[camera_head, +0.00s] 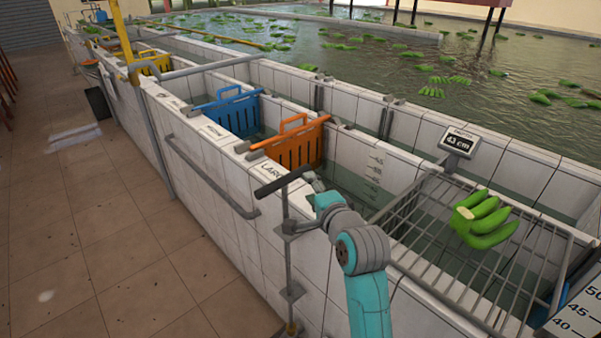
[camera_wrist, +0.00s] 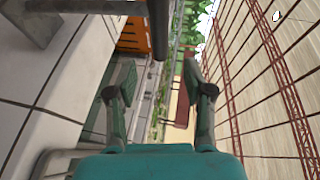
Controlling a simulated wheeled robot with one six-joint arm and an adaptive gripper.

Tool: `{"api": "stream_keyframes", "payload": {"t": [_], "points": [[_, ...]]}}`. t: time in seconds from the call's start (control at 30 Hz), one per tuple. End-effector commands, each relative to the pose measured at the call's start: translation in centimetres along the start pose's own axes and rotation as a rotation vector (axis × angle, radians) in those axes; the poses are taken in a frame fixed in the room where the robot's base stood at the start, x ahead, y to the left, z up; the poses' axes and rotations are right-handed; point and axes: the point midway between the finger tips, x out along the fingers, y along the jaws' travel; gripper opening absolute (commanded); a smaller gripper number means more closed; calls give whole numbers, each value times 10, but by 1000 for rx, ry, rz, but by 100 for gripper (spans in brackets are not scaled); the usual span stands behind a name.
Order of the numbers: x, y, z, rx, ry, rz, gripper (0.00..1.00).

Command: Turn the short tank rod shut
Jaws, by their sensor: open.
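The tank rod (camera_head: 288,258) is a thin upright grey rod on the outside of the white tiled tank wall, with a black-gripped handle (camera_head: 284,181) across its top. The handle slants up to the right. My gripper (camera_head: 314,182) is just right of the handle's right end, small and partly hidden by my teal and grey arm. In the wrist view my gripper (camera_wrist: 160,84) is open, with nothing between its fingers. The dark end of the handle (camera_wrist: 158,30) shows beyond and between the fingertips, apparently apart from them.
A grey rail (camera_head: 214,180) runs along the tank wall. Orange (camera_head: 299,146) and blue (camera_head: 232,112) crates sit in the tanks behind. Green bananas (camera_head: 484,220) lie on a metal rack (camera_head: 420,208) at right, near a 43 cm display (camera_head: 460,142). Tiled floor is open at left.

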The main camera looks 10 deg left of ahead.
Motion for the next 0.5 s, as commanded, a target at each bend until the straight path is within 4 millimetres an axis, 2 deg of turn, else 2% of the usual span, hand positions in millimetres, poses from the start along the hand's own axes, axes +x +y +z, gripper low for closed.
{"api": "stream_keyframes", "payload": {"t": [0.3, 0.5], "points": [[55, 0, 0, -1, 0, 1, 52], [82, 0, 0, -1, 0, 0, 52]]}}
